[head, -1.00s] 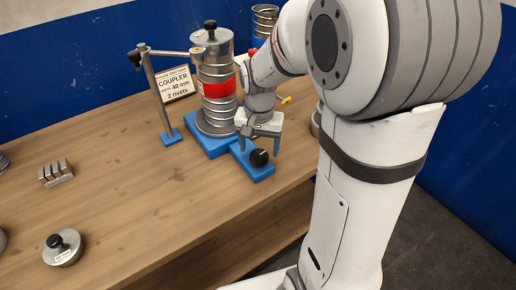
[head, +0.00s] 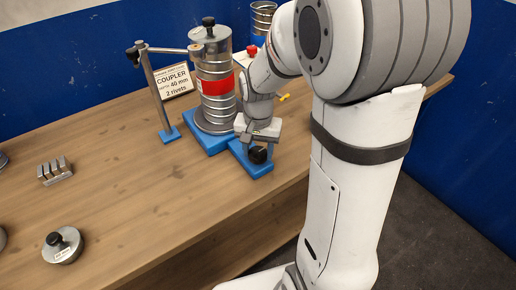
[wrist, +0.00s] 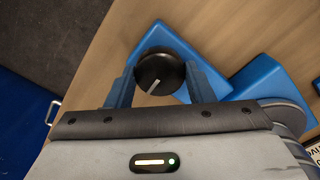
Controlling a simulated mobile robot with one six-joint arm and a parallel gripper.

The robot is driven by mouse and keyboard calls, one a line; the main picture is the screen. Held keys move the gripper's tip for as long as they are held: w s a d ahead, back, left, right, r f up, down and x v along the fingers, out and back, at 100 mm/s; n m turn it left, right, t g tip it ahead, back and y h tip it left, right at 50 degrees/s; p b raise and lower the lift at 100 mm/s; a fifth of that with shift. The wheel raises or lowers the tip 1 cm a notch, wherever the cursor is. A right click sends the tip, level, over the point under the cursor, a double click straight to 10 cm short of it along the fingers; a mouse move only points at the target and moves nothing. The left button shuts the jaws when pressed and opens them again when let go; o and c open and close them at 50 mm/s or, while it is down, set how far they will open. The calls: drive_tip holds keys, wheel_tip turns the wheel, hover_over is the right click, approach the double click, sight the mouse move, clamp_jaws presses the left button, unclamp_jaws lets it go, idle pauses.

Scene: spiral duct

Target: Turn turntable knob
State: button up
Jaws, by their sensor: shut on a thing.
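The black turntable knob (head: 258,155) sits on a blue base plate (head: 262,170) at the front of the turntable. In the wrist view the knob (wrist: 160,73) is round with a pale pointer line toward the lower middle. My gripper (head: 258,150) points down over the knob. In the wrist view its two blue fingers (wrist: 158,84) stand on either side of the knob, shut on it. The turntable carries a tall grey spiral duct (head: 217,105) with a red band and a black-knobbed lid on top.
A metal post (head: 158,95) with an arm reaches over to the duct. A COUPLER sign (head: 176,80) stands behind. A lidded grey disc (head: 63,246) and metal blocks (head: 55,171) lie on the left. The middle of the wooden table (head: 140,180) is clear.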

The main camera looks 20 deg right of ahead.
drive_tip(key=shift+c, duration=0.5)
drive_tip(key=shift+n, duration=0.3)
drive_tip(key=n, duration=0.3)
drive_tip(key=shift+n+b, duration=0.3)
drive_tip(key=shift+b, duration=0.1)
drive_tip(key=n, duration=0.5)
drive_tip(key=shift+n+b, duration=0.3)
drive_tip(key=n, duration=0.4)
drive_tip(key=shift+n+b, duration=0.4)
drive_tip(key=shift+n, duration=2.1)
